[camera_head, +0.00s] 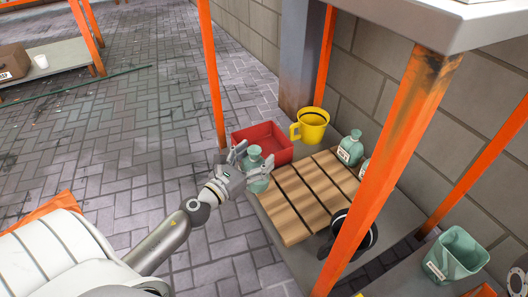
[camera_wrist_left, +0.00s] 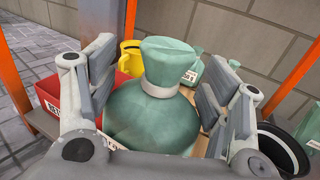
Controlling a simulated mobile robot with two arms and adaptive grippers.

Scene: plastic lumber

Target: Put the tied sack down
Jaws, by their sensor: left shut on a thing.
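The tied sack (camera_head: 258,183) is pale green, with a round body and a gathered neck under a flared top. In the left wrist view the sack (camera_wrist_left: 158,115) is upright between the two fingers of the left gripper (camera_wrist_left: 158,88). Its underside is hidden, so I cannot tell whether it touches the board. My right gripper is not in view.
A red crate (camera_head: 279,153) and a yellow jug (camera_head: 313,128) stand behind the sack. Similar green sacks (camera_head: 350,149) stand at the board's far edge. An orange post (camera_head: 385,165) and a black round object (camera_head: 369,235) are at right. The board's middle is clear.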

